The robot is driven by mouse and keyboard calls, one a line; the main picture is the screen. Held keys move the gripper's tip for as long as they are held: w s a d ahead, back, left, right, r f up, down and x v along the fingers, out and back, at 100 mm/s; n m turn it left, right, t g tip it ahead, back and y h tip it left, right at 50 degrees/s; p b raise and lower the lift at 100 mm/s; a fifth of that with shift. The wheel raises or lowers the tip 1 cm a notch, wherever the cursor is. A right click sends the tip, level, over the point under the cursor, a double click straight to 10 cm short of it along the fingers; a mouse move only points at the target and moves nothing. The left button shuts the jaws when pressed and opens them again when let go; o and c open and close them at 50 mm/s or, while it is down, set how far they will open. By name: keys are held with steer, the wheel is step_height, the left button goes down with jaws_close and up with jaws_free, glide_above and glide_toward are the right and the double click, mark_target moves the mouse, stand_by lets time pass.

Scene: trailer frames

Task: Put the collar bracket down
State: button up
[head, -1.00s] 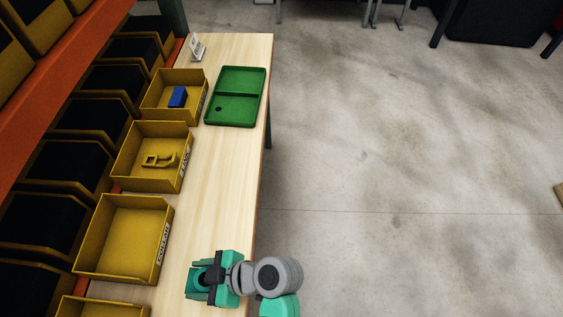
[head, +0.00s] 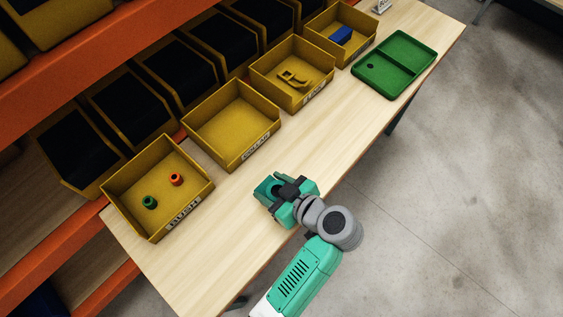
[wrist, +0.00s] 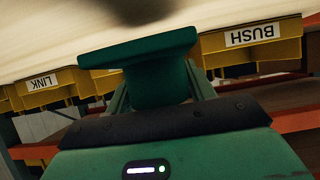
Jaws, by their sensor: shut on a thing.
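My gripper (head: 270,189) is over the front part of the wooden table, in front of an empty yellow bin (head: 231,124). The empty bin's label is hard to read in the head view.
The BUSH bin (head: 176,224) holds a green and an orange bushing. The LINK bin (head: 318,90) holds yellow pieces. A further bin (head: 369,50) holds a blue block. A green divided tray (head: 413,82) lies at the far end. Bare tabletop (head: 345,130) lies between gripper and tray.

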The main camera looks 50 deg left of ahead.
glide_above(280, 172)
steer(key=s, duration=0.1)
steer(key=shift+s+d+f+b, duration=0.1)
steer(key=shift+d+f+b, duration=0.15)
steer(key=shift+d+b, duration=0.15)
steer(key=shift+f+b, duration=0.55)
steer(key=shift+f, duration=1.4)
steer(key=o, duration=1.4)
steer(key=shift+c, duration=0.2)
steer(key=shift+d+r, duration=0.2)
steer(key=shift+r, duration=0.1)
steer(key=p+v, duration=0.2)
steer(key=v, duration=0.9)
steer(key=shift+d+r, duration=0.1)
steer(key=shift+d, duration=0.2)
